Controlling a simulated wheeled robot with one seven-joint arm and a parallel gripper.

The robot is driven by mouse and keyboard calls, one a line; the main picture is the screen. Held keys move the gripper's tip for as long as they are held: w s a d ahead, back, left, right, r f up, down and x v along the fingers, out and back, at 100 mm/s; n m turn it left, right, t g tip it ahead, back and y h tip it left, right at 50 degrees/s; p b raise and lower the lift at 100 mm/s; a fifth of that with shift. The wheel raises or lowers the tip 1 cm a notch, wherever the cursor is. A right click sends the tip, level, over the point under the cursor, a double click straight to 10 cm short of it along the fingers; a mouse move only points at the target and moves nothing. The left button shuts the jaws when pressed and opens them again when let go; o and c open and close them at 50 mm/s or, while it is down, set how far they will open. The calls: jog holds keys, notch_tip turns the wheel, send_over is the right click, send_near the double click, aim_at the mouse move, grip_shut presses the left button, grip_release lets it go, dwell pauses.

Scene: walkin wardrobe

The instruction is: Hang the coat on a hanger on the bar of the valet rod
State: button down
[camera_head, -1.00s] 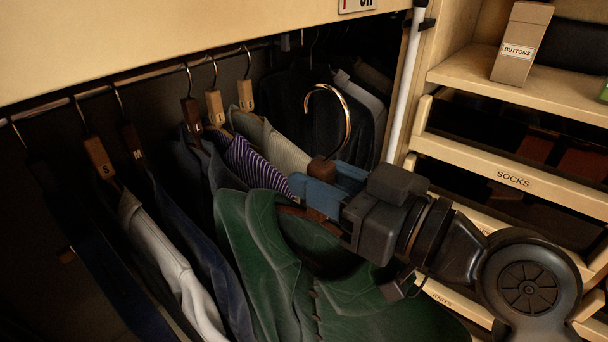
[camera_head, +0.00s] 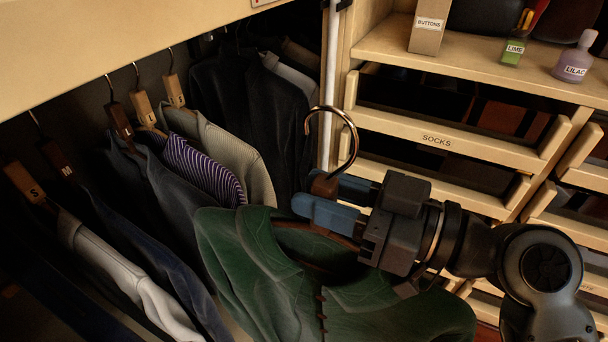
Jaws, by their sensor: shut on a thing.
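A dark green coat (camera_head: 264,262) hangs on a wooden hanger with a copper-coloured hook (camera_head: 350,135). My gripper (camera_head: 318,199), with blue fingers, is shut on the hanger's neck just below the hook. The hook stands upright and free, touching no bar that I can see. The coat hangs down in front of the wardrobe opening, and its lower part runs out of the frame. A white upright pole (camera_head: 329,80) stands behind the hook; I cannot tell whether it belongs to the valet rod. No valet rod bar is clearly visible.
Several garments on labelled hangers, including a striped purple shirt (camera_head: 203,168), hang at left, close to the coat. A socks drawer (camera_head: 445,138) and shelves fill the right. A buttons box (camera_head: 428,27), a lime bottle (camera_head: 514,50) and a lilac bottle (camera_head: 575,62) stand on the shelf.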

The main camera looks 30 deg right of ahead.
jog(key=shift+p+v, duration=1.05)
jog(key=shift+v, duration=2.4)
jog(key=shift+d+r, duration=0.1)
jog(key=shift+r, duration=0.05)
